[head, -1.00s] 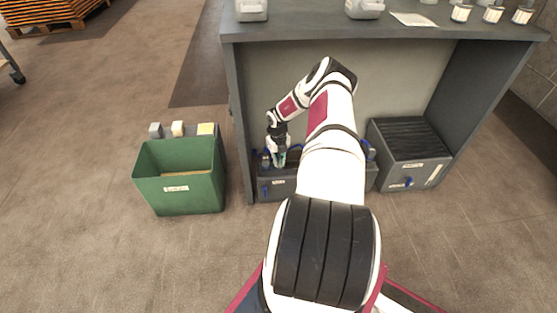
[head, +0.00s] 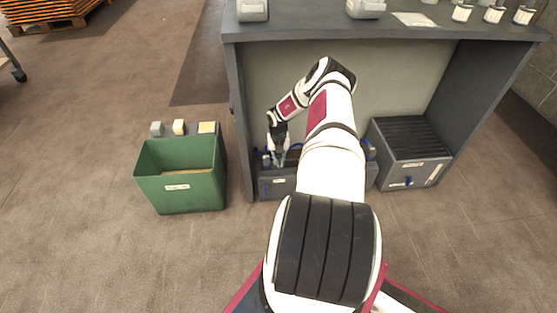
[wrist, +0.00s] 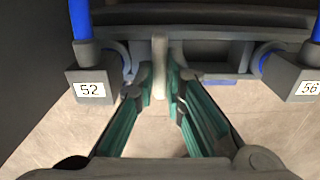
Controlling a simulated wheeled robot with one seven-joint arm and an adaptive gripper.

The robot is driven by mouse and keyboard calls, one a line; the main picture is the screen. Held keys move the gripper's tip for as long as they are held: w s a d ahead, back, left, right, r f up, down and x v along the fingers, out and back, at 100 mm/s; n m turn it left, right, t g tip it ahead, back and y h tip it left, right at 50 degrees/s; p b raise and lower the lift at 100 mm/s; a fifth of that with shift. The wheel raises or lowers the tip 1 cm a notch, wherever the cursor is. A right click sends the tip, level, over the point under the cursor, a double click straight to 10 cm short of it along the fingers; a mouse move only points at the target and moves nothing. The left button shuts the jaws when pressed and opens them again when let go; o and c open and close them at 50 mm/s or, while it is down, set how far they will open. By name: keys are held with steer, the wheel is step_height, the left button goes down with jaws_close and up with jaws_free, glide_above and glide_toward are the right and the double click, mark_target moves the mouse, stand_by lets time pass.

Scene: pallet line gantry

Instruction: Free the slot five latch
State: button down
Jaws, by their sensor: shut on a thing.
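My gripper (head: 279,160) is low inside the grey bench, at the left end of a long dark grey box (head: 279,189) on the floor. In the wrist view, my gripper's teal-lined fingers (wrist: 159,84) are closed on the two sides of a pale upright bar (wrist: 159,58). The bar stands in front of a dark grey housing (wrist: 205,52) and looks like the latch. No slot five label is readable. A block marked 52 (wrist: 91,90) is to the left and one marked 56 (wrist: 307,88) to the right. My arm hides the middle of the long box.
A green bin (head: 180,190) stands left of the bench (head: 238,120), with small blocks behind it. A slatted grey box (head: 412,172) stands at the right under the bench top. Bench side walls and top enclose my arm's reach.

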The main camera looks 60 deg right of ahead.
steer(key=shift+s, duration=0.1)
steer(key=c, duration=1.7)
jaws_free()
steer(key=shift+o, duration=0.2)
